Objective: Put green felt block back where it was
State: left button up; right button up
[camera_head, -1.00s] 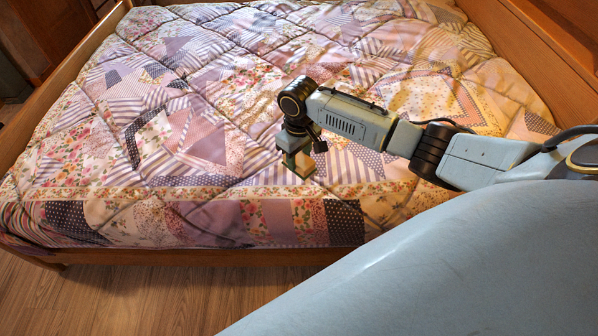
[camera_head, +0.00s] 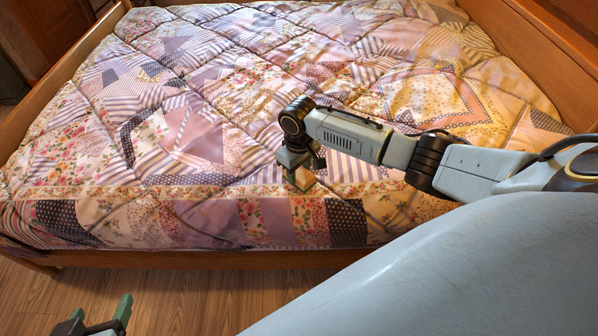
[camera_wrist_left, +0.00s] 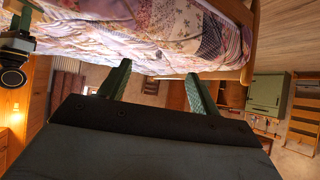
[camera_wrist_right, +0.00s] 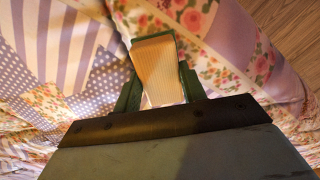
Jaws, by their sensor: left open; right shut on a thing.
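My right gripper (camera_head: 299,180) is low over the near part of the patchwork quilt in the head view. In the right wrist view it (camera_wrist_right: 160,75) is shut on a block (camera_wrist_right: 157,68) with a tan, lit broad face and dark green edges, which I take for the green felt block. The block lies between both fingers above the quilt; whether it touches the quilt I cannot tell. My left gripper (camera_head: 98,316) is open at the bottom left of the head view, over the floor before the bed. In the left wrist view (camera_wrist_left: 157,82) nothing is between its fingers.
The quilt-covered bed (camera_head: 200,150) fills most of the head view, with a wooden rail (camera_head: 190,258) along its near side. Wooden floor (camera_head: 180,290) is clear in front. A grey-green cabinet (camera_wrist_left: 267,93) and wooden furniture show in the left wrist view.

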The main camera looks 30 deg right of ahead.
aim_at(299, 172)
jog(key=o, duration=1.2)
jog(key=shift+c, duration=0.2)
